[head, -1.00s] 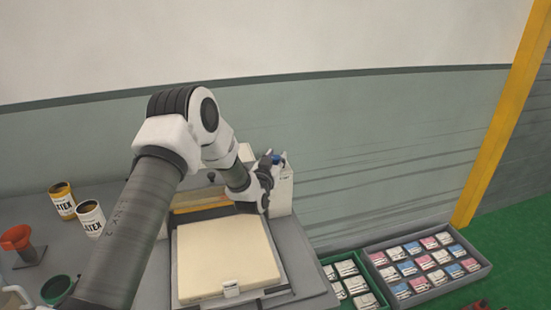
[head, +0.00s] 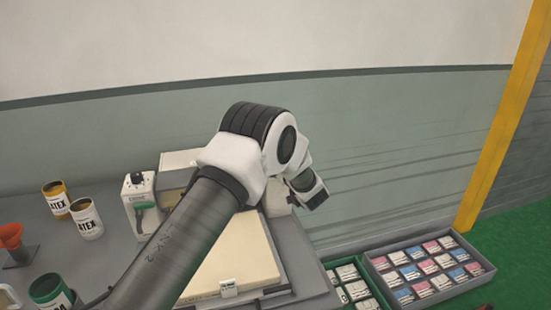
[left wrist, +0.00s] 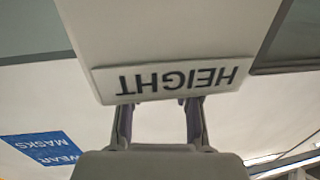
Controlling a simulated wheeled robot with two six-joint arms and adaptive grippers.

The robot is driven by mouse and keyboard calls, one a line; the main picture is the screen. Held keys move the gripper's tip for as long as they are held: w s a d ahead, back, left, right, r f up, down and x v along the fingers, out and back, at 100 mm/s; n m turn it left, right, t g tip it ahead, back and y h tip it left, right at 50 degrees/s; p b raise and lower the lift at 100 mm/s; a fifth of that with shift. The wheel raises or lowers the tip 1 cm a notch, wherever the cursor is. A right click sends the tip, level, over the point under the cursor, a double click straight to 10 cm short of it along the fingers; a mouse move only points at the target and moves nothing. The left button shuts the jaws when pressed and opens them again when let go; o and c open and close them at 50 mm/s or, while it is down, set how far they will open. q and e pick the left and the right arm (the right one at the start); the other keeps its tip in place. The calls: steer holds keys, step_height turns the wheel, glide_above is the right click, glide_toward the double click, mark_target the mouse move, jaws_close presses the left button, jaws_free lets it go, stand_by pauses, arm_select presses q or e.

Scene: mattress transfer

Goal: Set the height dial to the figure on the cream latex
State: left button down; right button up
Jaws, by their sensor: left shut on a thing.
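The cream latex slab (head: 240,262) lies on the grey bench with a small white tag (head: 230,289) at its front edge; the tag's figure is too small to read. In the left wrist view, a white plate marked HEIGHT (left wrist: 178,79) appears upside down on a white housing (left wrist: 165,30). The white housing also shows partly in the head view (head: 277,201), mostly behind my arm. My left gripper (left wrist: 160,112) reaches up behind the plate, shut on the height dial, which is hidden. My right gripper is out of view.
A grey tray (head: 430,268) of several labelled packs is at right.

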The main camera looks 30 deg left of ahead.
arm_select(q)
steer(key=shift+f+n+g+y+b, duration=0.1)
steer(key=shift+n+g+y+b, duration=0.8)
steer(key=shift+n+g, duration=1.1)
steer(key=shift+g, duration=0.6)
steer(key=c, duration=1)
jaws_free()
steer(key=shift+o, duration=1.1)
steer(key=shift+w+a, duration=0.1)
steer(key=shift+a, duration=0.1)
steer(key=v, duration=1.2)
steer(key=shift+f, duration=0.35)
